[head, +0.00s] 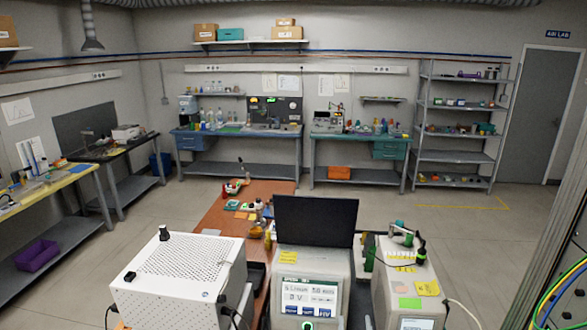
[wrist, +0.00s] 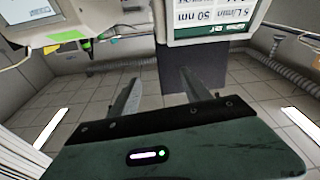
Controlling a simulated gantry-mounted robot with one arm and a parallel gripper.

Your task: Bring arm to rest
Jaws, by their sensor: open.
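My gripper (wrist: 163,92) shows in the wrist view with its two fingers spread apart and nothing between them. The fingers point toward the particle classifier (wrist: 212,22), whose display appears upside down at the top. Floor tiles show beyond and between the fingers. In the head view the classifier (head: 308,290) stands at the bottom middle with a lit screen and a green light. My gripper does not show in the head view.
A white perforated box (head: 180,275) stands left of the classifier and another instrument (head: 405,290) stands right of it. A dark monitor (head: 315,222) rises behind the classifier. A brown bench (head: 225,220) holds small items. Open floor (head: 440,220) lies to the right.

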